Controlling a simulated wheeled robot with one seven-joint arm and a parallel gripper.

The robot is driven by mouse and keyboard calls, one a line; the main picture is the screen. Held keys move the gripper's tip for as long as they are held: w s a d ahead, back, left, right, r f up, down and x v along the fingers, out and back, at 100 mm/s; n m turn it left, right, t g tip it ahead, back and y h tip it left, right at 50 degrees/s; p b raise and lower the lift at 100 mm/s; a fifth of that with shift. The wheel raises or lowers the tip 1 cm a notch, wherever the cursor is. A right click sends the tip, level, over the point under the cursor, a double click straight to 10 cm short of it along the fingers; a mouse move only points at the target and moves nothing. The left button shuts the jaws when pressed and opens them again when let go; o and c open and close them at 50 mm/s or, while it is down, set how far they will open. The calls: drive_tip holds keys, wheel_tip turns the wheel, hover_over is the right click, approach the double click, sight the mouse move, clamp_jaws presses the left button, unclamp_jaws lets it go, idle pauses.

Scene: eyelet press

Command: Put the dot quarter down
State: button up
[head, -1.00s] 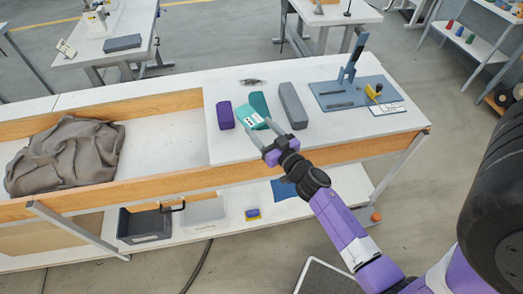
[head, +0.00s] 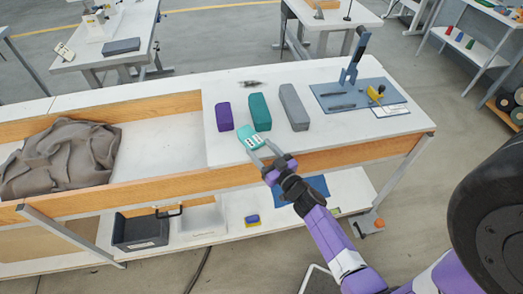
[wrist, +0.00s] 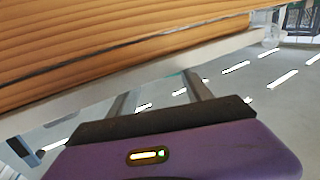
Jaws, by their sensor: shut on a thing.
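The dot quarter (head: 250,138) is a small turquoise piece with a pale, dotted face in the head view. My gripper (head: 263,150) is shut on it at the front of the white bench top (head: 225,153). The fingers reach in from the front right. I cannot tell whether the piece touches the bench top. In the wrist view my gripper (wrist: 160,95) shows its two grey fingers, but the piece is almost wholly hidden there.
Purple (head: 224,117), teal (head: 260,112) and grey (head: 294,107) blocks stand behind the piece. A blue mat (head: 330,97) with a press lies to the right. A wooden front rail (head: 330,157) edges the bench. A grey cloth (head: 65,157) lies in the left bay.

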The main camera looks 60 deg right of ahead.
drive_tip(key=shift+f, duration=0.1)
drive_tip(key=o, duration=1.3)
drive_tip(key=shift+o, duration=0.2)
drive_tip(key=b+v, duration=0.2)
drive_tip(key=v, duration=0.9)
drive_tip(key=s+a+r+n+y, duration=0.1)
drive_tip(key=s+a+r, duration=0.3)
drive_tip(key=a, duration=0.4)
drive_tip(key=s+a+r+n+y, duration=0.2)
drive_tip(key=s+a+r+y, duration=0.2)
drive_tip(key=a, duration=0.5)
drive_tip(key=s+a+r+n+g+y, duration=0.1)
drive_tip(key=s+a+r+n+y, duration=0.1)
drive_tip(key=s+a+r, duration=0.3)
drive_tip(key=a+r+y, duration=0.1)
drive_tip(key=a+r, duration=0.1)
drive_tip(key=a, duration=0.1)
drive_tip(key=shift+a, duration=0.3)
drive_tip(key=shift+o, duration=0.6)
drive_tip(key=shift+s+a+r, duration=0.2)
drive_tip(key=shift+r, duration=0.15)
